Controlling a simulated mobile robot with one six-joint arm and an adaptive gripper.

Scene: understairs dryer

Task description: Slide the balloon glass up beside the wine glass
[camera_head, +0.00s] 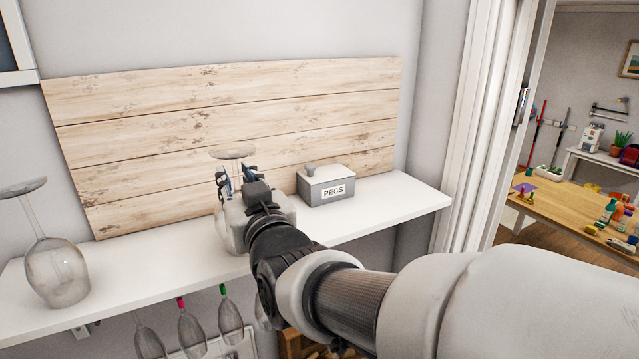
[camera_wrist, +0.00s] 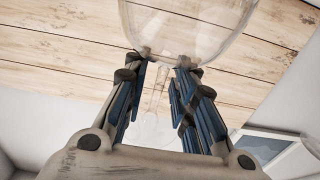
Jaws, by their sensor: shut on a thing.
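The balloon glass (camera_head: 232,154) stands upside down on the shelf, its foot uppermost. My gripper (camera_head: 236,178) is shut on it; in the head view my gripper and wrist hide much of its stem and bowl. In the wrist view its wide clear bowl (camera_wrist: 190,35) fills the top, and its stem runs between the blue-sided fingers of my gripper (camera_wrist: 163,62). The other glass, which I take for the wine glass (camera_head: 55,270), stands upside down at the shelf's left end, well apart from the held glass.
The white shelf (camera_head: 140,265) is clear between the two glasses. A grey PEGS box (camera_head: 326,187) stands right of my gripper. A plank board (camera_head: 230,105) backs the shelf. Several glasses (camera_head: 190,333) hang below it. A doorway opens at right onto a wooden table (camera_head: 565,205).

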